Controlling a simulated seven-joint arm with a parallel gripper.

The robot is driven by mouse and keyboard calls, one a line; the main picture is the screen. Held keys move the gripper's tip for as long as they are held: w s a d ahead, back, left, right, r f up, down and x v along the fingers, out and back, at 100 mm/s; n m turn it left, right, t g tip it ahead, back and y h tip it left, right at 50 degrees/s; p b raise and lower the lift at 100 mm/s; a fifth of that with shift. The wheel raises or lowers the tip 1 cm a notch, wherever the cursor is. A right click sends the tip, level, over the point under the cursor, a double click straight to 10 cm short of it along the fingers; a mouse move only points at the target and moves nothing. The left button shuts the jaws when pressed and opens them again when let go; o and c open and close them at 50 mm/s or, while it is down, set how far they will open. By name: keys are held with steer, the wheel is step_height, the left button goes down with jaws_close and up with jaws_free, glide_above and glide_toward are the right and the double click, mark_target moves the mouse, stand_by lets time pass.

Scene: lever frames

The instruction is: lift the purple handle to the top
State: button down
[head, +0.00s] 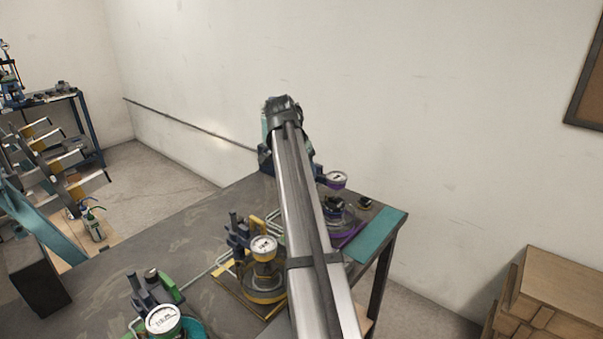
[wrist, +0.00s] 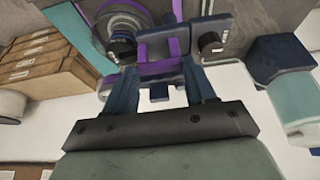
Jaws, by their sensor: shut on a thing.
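The purple handle (wrist: 160,68) shows in the wrist view between the two dark blue fingers of my gripper (wrist: 160,75). My gripper is shut on it. In the head view, the purple lever frame (head: 349,236) stands near the far right end of the table, with a round gauge (head: 335,180) above it. My silver arm link covers the left part of this frame. The fingers and their hold on the handle are hidden there, so the handle's height cannot be told from that view.
The dark table (head: 175,255) also carries a yellow lever frame (head: 262,283) left of my arm and a green one (head: 163,318) nearer. A teal strip (head: 378,234) lies along the right end. Brown boxes (head: 560,290) stand off the table at right. A wall is close behind.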

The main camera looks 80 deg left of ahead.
steer(key=c, duration=0.7)
jaws_free()
steer(key=shift+r, duration=0.4)
steer(key=o, duration=0.3)
steer(key=shift+f, duration=0.2)
steer(key=shift+o, duration=0.2)
steer(key=shift+r, duration=0.15)
steer(key=v, duration=1.3)
steer(key=shift+r, duration=0.25)
steer(key=shift+s+d, duration=0.1)
steer(key=shift+s, duration=0.05)
